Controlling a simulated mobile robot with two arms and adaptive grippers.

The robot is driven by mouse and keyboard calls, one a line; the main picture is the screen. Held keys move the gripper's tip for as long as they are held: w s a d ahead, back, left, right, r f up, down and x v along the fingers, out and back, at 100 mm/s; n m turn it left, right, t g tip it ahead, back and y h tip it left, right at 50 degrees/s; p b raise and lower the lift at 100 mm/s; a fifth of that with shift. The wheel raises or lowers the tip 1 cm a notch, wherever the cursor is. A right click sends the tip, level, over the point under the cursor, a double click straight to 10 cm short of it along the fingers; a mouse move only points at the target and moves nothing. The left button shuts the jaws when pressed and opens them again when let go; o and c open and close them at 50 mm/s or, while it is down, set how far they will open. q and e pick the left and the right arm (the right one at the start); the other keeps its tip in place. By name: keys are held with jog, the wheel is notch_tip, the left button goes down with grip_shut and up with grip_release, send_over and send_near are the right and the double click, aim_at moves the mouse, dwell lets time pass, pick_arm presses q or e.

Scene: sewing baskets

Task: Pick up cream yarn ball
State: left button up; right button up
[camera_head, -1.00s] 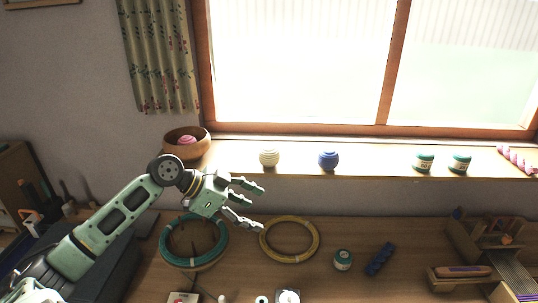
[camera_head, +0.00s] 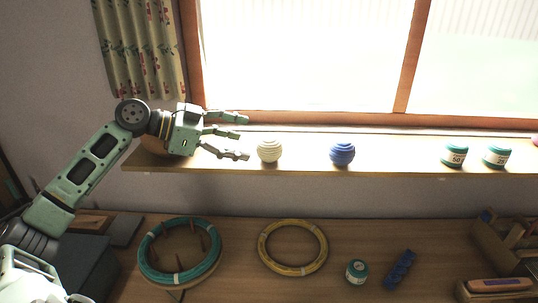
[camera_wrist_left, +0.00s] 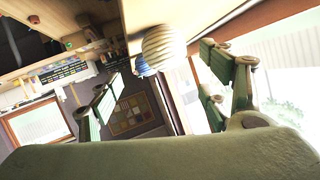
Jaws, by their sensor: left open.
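The cream yarn ball (camera_head: 269,151) sits on the window sill (camera_head: 220,165), left of a blue yarn ball (camera_head: 342,153). My left gripper (camera_head: 243,134) is open and empty just left of the cream ball, at about sill height, with its fingers pointing right towards it. In the left wrist view the cream ball (camera_wrist_left: 162,47) shows ahead between the spread fingers, apart from them, with the blue ball (camera_wrist_left: 145,68) partly hidden behind it. The wooden bowl (camera_head: 156,146) on the sill is mostly hidden behind my left gripper. My right gripper is not in view.

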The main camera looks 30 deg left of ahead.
aim_at(258, 146)
pick_arm(q)
jog(key=shift+w+a+f, duration=0.15)
jog(key=shift+w+f, duration=0.2)
jog(key=shift+f, duration=0.2)
jog(key=shift+w+f, duration=0.1)
jog(key=shift+w, duration=0.3)
jog(key=shift+w+d+p, duration=0.25)
jog(key=shift+w+p, duration=0.05)
jog(key=shift+p, duration=0.15)
jog(key=shift+d+f, duration=0.1)
jog(key=shift+d, duration=0.4)
jog(key=shift+w+d+f+p, duration=0.1)
jog(key=shift+w+d+p, duration=0.2)
jog(key=shift+w+p, duration=0.35)
jog(key=p+x, duration=0.2)
jog(key=shift+w+d+f, duration=0.1)
jog(key=shift+w+f, duration=0.2)
jog(key=shift+w, duration=0.05)
jog(key=shift+w+d+f+p, duration=0.3)
jog(key=shift+w+d+f, duration=0.1)
jog(key=shift+c, duration=0.3)
